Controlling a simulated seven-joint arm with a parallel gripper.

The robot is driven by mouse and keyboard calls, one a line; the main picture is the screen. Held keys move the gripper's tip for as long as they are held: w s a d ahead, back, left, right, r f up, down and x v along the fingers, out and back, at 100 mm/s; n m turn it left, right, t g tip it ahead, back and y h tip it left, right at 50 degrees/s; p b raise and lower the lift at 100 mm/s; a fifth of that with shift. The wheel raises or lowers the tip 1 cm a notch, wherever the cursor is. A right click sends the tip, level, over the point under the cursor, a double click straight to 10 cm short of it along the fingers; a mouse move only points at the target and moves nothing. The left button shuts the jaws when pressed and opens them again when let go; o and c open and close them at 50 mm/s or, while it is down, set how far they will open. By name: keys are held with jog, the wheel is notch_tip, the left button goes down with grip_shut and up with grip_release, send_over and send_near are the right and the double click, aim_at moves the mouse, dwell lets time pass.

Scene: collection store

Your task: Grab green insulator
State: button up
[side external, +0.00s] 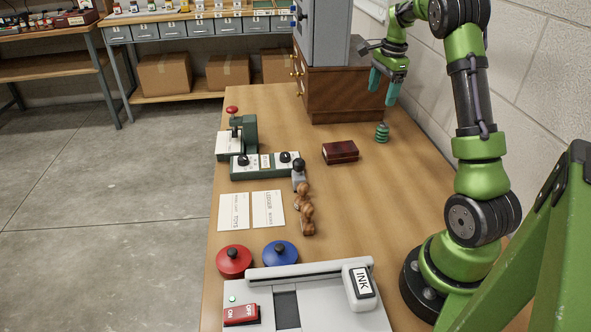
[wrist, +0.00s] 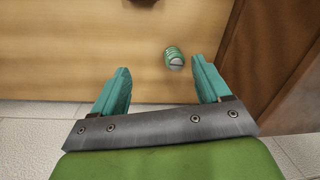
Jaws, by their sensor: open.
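The green insulator (side external: 382,132) is a small ribbed piece standing upright on the wooden table, near the right edge and in front of the brown wooden cabinet. In the wrist view the insulator (wrist: 175,57) shows its ribbed green side and a pale grey end. It lies beyond the fingertips there, nearer the right finger. My gripper (side external: 382,83) is open with teal fingers and hangs above the insulator, apart from it. The gripper (wrist: 160,78) in the wrist view has nothing between its fingers.
The brown wooden cabinet (side external: 345,100) stands close behind the insulator, and also along the right in the wrist view (wrist: 270,60). A dark red box (side external: 340,152) lies to the insulator's left. Wooden-handled stamps (side external: 305,210) and a grey machine (side external: 290,285) are nearer.

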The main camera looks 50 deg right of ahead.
aim_at(384, 124)
jog(key=d+m+g, duration=0.1)
jog(key=d+m, duration=0.6)
jog(key=m, duration=0.2)
notch_tip(384, 124, down, 11)
jog(key=shift+f, duration=0.15)
jog(key=shift+w+d+f, duration=0.1)
jog(key=shift+f, duration=1.2)
jog(key=shift+w+f, duration=0.1)
jog(key=shift+f, duration=1.2)
jog(key=c, duration=1.2)
